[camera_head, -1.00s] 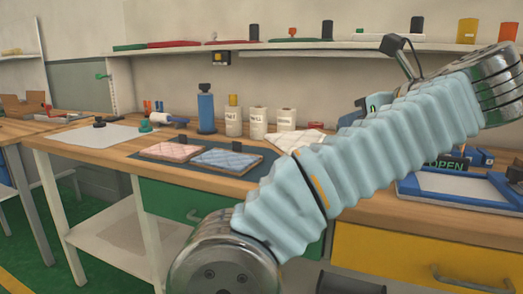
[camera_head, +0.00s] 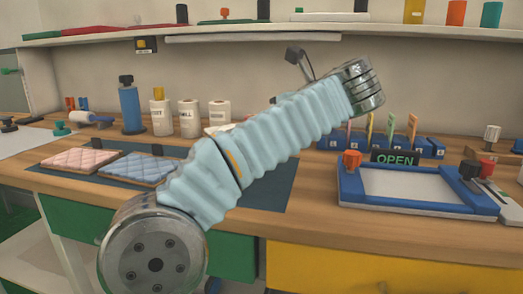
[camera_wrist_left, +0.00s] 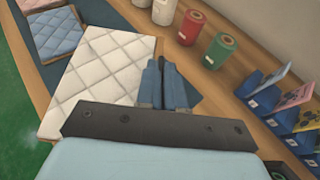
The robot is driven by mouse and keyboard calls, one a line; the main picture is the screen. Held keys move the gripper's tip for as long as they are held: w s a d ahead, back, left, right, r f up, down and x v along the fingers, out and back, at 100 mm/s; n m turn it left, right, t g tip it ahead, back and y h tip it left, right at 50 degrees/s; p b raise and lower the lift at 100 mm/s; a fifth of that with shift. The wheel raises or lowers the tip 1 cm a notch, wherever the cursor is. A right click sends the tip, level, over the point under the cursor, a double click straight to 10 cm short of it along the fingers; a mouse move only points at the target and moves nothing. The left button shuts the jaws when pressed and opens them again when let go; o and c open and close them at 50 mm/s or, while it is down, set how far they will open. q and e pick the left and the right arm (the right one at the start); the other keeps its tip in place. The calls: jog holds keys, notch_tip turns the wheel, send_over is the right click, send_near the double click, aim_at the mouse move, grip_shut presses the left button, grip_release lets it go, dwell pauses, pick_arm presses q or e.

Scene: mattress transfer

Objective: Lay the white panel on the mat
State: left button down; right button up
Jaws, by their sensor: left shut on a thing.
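The white quilted panel (camera_wrist_left: 105,65) lies large and close below my left gripper (camera_wrist_left: 165,88) in the left wrist view. The gripper's blue fingers are shut at the panel's right edge; their exact grip is hidden. In the head view my arm covers the gripper and most of the panel; a pale corner (camera_head: 215,129) shows behind it. The dark blue mat (camera_head: 265,190) lies on the bench, its middle partly behind my arm. A pink panel (camera_head: 80,159) and a blue panel (camera_head: 140,168) lie side by side on its left part. My right gripper is not in view.
White jars (camera_head: 190,118) and a blue bottle (camera_head: 131,108) stand behind the mat. A blue-rimmed tray (camera_head: 420,208) and an OPEN sign (camera_head: 394,160) are to the right. Red (camera_wrist_left: 190,27) and green (camera_wrist_left: 219,50) cylinders stand near the gripper. Blue card holders (camera_wrist_left: 264,98) stand farther right.

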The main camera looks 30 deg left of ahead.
pick_arm(q)
jog(key=a+f, duration=0.1)
jog(key=w+a+f, duration=0.1)
jog(key=f, duration=0.1)
jog(key=w+a+f, duration=0.1)
jog(key=shift+a+f+b, duration=0.1)
jog(key=shift+f+b, duration=0.25)
jog(key=shift+f, duration=0.05)
jog(key=f, duration=0.4)
jog(key=shift+w+a+b, duration=0.2)
jog(key=shift+a+b, duration=0.15)
jog(key=shift+f, duration=0.15)
jog(key=c, duration=1.3)
grip_release()
jog(key=shift+o, duration=0.2)
